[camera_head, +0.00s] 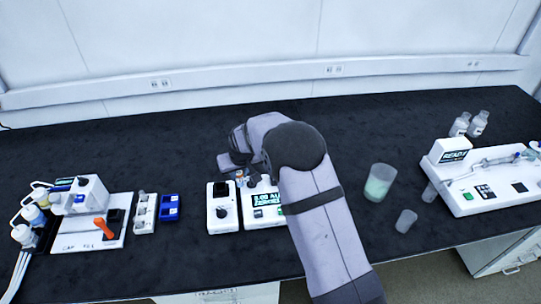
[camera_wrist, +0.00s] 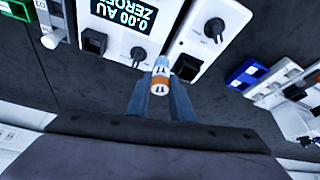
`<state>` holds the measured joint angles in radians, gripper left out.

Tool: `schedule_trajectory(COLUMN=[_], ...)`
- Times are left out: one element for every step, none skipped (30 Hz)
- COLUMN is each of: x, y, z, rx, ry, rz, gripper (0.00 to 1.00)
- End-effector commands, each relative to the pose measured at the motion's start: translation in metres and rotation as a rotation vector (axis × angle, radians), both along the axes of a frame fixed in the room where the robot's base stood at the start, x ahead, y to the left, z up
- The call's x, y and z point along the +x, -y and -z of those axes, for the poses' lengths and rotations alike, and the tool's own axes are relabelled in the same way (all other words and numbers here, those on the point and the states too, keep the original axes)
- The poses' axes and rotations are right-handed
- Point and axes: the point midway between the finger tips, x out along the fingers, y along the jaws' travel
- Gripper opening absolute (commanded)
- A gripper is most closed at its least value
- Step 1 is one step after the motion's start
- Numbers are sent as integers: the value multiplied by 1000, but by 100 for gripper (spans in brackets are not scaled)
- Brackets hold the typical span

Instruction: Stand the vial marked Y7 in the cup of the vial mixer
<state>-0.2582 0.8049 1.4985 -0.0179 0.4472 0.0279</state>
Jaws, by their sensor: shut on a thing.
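My gripper (camera_wrist: 160,98) is shut on a small vial (camera_wrist: 161,74) with white, orange and blue bands. Its marking is too small to read for certain. In the head view the vial (camera_head: 239,177) shows as a small speck of colour beside my arm. The likely vial mixer is a white box with a knob (camera_head: 222,212) and a dark square recess at its back end. It also shows in the wrist view (camera_wrist: 205,40), with the recess (camera_wrist: 187,67) just right of the held vial. The vial's height above the table is unclear.
A white meter with a display (camera_head: 265,213) stands right of the mixer, partly behind my arm. A blue block (camera_head: 169,207) and a white rack (camera_head: 144,213) stand left. A beaker of pale green liquid (camera_head: 379,182) and a smaller cup (camera_head: 405,220) stand right.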

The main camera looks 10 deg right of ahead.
Motion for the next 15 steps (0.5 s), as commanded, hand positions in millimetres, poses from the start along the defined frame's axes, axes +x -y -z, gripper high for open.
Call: schedule_trajectory(x=[-4, -4, -6, -7, -7, -7, -6, -4, -1, 2, 5, 9, 12, 14, 18], y=[-17, -24, -34, -41, -48, -56, -62, -66, -69, -68, -68, -69, -70, -70, -71], z=[-5, -5, -5, -4, -4, -3, -3, -2, 0, 1, 1, -1, -3, -4, -8], rx=[-1, -1, 0, -1, -1, -1, -1, -1, -1, -1, -1, -1, -1, 0, -1], ry=[-1, 0, 1, 0, 0, 1, 1, 3, 3, 4, 4, 5, 5, 5, 5], rz=[-32, -46, -65, -75, -86, -99, -107, -109, -106, -101, -97, -91, -86, -82, -75], gripper=[0, 0, 0, 0, 0, 0, 0, 0, 0, 0, 0, 0, 0, 0, 0])
